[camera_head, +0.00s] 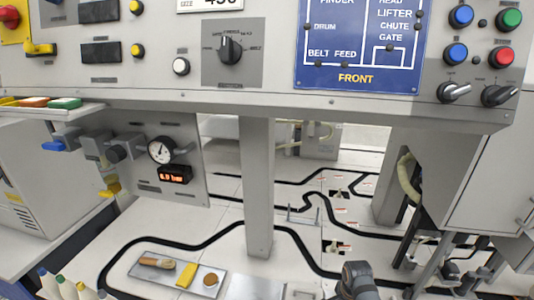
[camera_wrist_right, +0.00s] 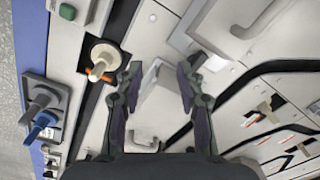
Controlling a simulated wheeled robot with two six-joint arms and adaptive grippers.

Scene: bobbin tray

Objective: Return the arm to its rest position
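My right gripper (camera_wrist_right: 158,80) is open in the right wrist view, its two dark fingers apart at left and right. No object is held between them; a pale grey box-like surface shows behind the gap, and I cannot tell how far away it is. A dark part of my own arm (camera_head: 357,280) shows at the bottom edge of the head view, right of the middle. My left gripper and left arm are not in view.
A control panel (camera_head: 345,80) with knobs and buttons spans the top. A grey post (camera_head: 257,190) stands below it. A flat tray (camera_head: 143,272) holds a brush, a yellow item and a round brown item. Bottles (camera_head: 65,287) stand at lower left. A beige-handled knob (camera_wrist_right: 103,60) is left of my right gripper.

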